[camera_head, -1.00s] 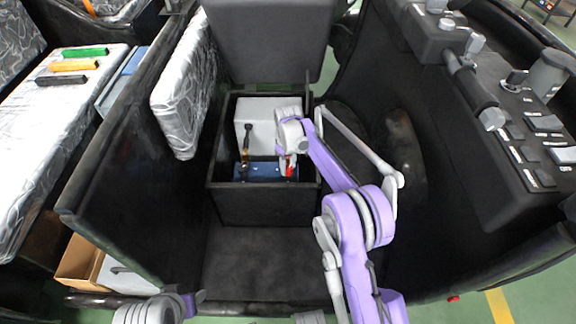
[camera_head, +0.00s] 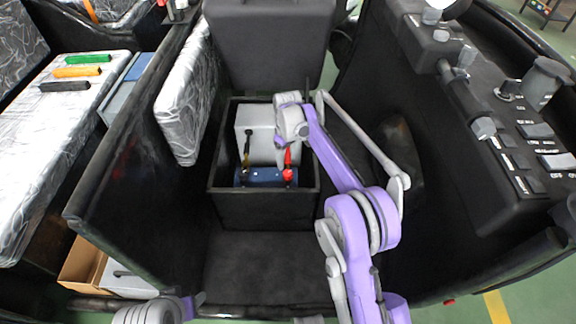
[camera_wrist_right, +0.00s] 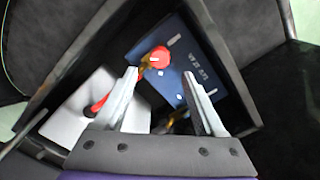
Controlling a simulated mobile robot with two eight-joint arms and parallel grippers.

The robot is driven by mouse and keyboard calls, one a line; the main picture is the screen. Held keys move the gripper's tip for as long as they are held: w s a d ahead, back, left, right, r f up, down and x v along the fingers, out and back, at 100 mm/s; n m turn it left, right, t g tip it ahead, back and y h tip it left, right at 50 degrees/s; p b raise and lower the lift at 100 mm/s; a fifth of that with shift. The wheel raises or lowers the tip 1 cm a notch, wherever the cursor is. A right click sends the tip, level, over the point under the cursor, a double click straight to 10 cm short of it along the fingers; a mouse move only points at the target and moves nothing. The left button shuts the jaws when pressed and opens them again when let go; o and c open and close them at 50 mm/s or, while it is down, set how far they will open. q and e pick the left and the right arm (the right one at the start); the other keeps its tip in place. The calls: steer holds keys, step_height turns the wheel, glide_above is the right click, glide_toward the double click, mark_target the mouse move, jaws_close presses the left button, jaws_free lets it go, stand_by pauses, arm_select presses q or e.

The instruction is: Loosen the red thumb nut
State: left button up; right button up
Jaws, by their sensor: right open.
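The red thumb nut (camera_head: 288,174) sits on the blue battery (camera_head: 262,179) inside the open black box. In the right wrist view the nut (camera_wrist_right: 155,58) shows as a round red knob on a brassy terminal, just beyond and between my fingertips. A red lead runs from it toward the left finger. My right gripper (camera_head: 282,160) is over the box by the nut. In the wrist view the gripper (camera_wrist_right: 160,82) is open, with nothing between its fingers. My left gripper is not in view; only part of the left arm shows at the bottom.
The black box (camera_head: 262,212) has walls close around the battery. A light grey case (camera_head: 262,130) stands behind it. A dark lead (camera_head: 246,146) reaches the battery's left side. A padded seat back (camera_head: 187,105) is at left, a control console (camera_head: 500,130) at right.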

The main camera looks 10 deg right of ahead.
steer(key=shift+r, duration=1.8)
